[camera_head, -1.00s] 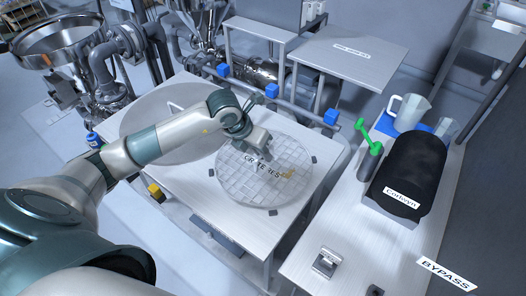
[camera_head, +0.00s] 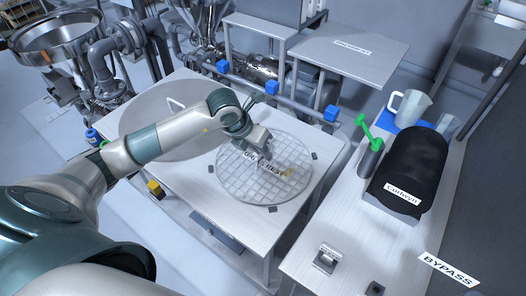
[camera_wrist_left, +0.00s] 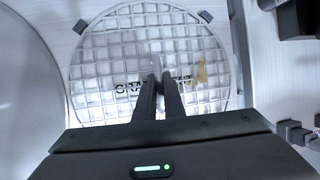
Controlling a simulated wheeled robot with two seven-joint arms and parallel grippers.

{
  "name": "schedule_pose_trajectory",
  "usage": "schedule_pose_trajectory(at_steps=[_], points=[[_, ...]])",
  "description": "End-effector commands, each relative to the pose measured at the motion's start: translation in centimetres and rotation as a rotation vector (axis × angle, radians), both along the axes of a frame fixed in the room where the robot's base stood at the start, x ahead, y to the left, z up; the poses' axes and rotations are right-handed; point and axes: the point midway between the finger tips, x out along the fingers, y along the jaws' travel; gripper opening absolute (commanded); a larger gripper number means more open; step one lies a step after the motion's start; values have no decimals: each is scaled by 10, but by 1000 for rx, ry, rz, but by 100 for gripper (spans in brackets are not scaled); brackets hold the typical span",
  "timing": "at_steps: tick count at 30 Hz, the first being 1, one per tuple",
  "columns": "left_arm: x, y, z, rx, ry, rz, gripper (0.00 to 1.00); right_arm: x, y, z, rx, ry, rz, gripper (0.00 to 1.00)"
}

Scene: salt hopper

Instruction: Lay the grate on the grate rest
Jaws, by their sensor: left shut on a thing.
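The grate (camera_head: 264,190) is a round metal grid, lying flat over the grate rest on the white table, between small dark corner blocks (camera_head: 271,209). The rest's lettering shows through the bars, partly hidden by my gripper. My left gripper (camera_head: 258,156) is over the grate's middle, its fingers shut on the grate. In the left wrist view the grate (camera_wrist_left: 115,55) fills the middle, with the two fingers (camera_wrist_left: 158,80) close together on a raised part at its centre. A yellowish patch (camera_wrist_left: 201,72) shows on the grate's right side. My right gripper is out of view.
A large round grey lid (camera_head: 150,117) with a handle lies left of the grate. Blue blocks (camera_head: 272,87) sit on a rail behind.

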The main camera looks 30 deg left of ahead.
Motion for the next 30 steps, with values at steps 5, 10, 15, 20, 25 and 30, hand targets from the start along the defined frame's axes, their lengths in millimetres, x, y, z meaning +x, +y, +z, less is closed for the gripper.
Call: schedule_pose_trajectory(at_steps=[5, 10, 15, 20, 25, 30], points=[[0, 0, -3, 0, -2, 0, 0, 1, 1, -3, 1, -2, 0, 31], [0, 0, -6, 0, -2, 0, 0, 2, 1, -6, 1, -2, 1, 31], [0, 0, -10, 0, -2, 0, 0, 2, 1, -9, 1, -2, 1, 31], [0, 0, -12, 0, -2, 0, 14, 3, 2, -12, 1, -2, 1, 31], [0, 0, -14, 0, -1, 0, 31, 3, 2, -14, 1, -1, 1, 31], [0, 0, -17, 0, 2, 0, 31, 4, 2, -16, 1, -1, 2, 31]])
